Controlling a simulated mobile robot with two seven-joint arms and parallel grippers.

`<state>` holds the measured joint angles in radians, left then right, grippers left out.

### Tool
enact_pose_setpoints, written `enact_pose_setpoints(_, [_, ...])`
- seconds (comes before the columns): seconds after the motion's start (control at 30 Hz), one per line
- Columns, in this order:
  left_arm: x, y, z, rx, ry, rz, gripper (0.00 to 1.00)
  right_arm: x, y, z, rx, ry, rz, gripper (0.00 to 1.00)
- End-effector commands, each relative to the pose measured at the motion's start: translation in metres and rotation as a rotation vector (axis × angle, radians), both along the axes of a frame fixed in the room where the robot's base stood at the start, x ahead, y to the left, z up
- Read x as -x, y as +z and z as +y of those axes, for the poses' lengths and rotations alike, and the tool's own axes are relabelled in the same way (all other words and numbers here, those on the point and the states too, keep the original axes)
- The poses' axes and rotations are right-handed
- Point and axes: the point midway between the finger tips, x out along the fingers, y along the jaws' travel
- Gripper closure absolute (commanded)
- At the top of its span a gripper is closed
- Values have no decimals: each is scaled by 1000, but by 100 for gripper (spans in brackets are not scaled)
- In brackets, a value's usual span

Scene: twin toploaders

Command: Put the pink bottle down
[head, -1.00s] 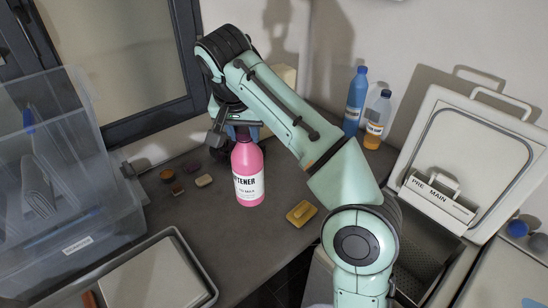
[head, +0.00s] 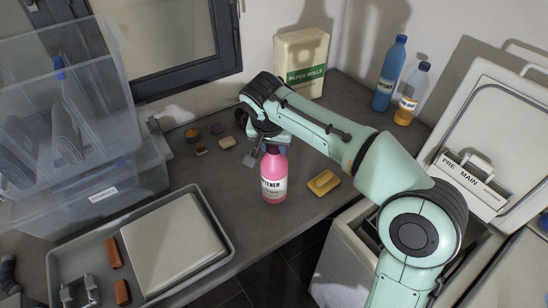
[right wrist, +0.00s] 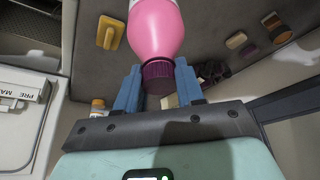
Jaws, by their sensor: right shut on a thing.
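The pink bottle (head: 273,172) has a white label and is upright over the dark counter (head: 225,180), left of a yellow sponge. Whether its base touches the counter is hard to tell. My right gripper (head: 264,140) is shut on it at the top, from above and behind. In the right wrist view the bottle's pink body (right wrist: 158,30) and purple cap (right wrist: 158,77) lie between the blue fingers (right wrist: 158,88). My left gripper is not in view.
The yellow sponge (head: 323,183) lies right of the bottle. Small blocks (head: 200,150) lie behind. Blue (head: 390,75) and orange (head: 410,95) bottles and a paper rolls pack (head: 302,62) stand at the back. A grey tray (head: 232,250) and clear bins (head: 95,195) are at left.

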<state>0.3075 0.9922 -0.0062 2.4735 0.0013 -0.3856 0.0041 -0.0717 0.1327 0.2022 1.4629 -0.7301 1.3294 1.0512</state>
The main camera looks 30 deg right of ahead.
Motion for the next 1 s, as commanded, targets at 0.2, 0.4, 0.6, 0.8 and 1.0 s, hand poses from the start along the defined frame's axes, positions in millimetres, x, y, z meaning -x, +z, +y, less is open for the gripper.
enact_pose_setpoints(0.2, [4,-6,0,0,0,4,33,0,-20,0,1,0,-1,100])
enact_pose_setpoints(0.4, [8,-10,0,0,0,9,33,0,-42,0,0,0,-4,100])
enact_pose_setpoints(0.6, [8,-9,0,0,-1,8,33,-1,-40,0,0,1,-6,100])
enact_pose_setpoints(0.8, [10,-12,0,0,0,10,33,0,-45,0,0,0,-1,46])
enact_pose_setpoints(1.0, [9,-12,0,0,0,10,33,0,-44,0,0,0,-1,37])
